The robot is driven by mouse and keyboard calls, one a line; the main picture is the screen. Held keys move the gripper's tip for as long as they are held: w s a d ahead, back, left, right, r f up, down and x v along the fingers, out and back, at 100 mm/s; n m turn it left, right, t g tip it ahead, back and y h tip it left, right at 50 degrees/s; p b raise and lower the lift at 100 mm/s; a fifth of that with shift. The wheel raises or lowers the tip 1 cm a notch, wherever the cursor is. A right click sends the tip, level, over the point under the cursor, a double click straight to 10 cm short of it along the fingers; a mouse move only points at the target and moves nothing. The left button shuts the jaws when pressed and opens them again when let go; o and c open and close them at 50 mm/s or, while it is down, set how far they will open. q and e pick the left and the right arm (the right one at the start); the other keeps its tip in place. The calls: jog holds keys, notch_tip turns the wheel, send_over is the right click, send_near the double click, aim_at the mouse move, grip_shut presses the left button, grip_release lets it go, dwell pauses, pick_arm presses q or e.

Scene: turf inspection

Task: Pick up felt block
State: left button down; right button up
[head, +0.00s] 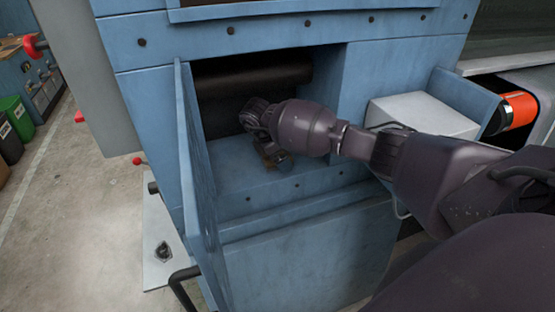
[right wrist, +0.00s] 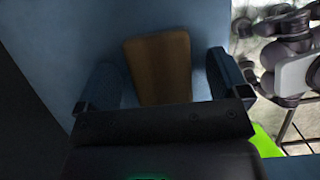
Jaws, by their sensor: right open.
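A brown block, which I take for the felt block (right wrist: 158,66), lies on a blue surface in the right wrist view. My right gripper (right wrist: 163,84) is open, with one finger on each side of the block's near part. Narrow gaps show between fingers and block, and the block's near end is hidden by the gripper body. In the head view my right arm reaches into a blue machine's opening, with the gripper (head: 273,157) low over its ledge. The block is mostly hidden there by the gripper. My left gripper is not in view.
The opening has a blue ledge (head: 232,178), an open blue door (head: 193,150) on its left and a dark roller (head: 255,72) at its back. A pale box (head: 425,113) stands right of the opening, near an orange roller (head: 517,110).

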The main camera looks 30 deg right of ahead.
jog(key=shift+f, duration=0.1)
jog(key=shift+c, duration=0.4)
jog(key=c, duration=1)
notch_tip(320, 180, up, 10)
jog(key=b, duration=0.1)
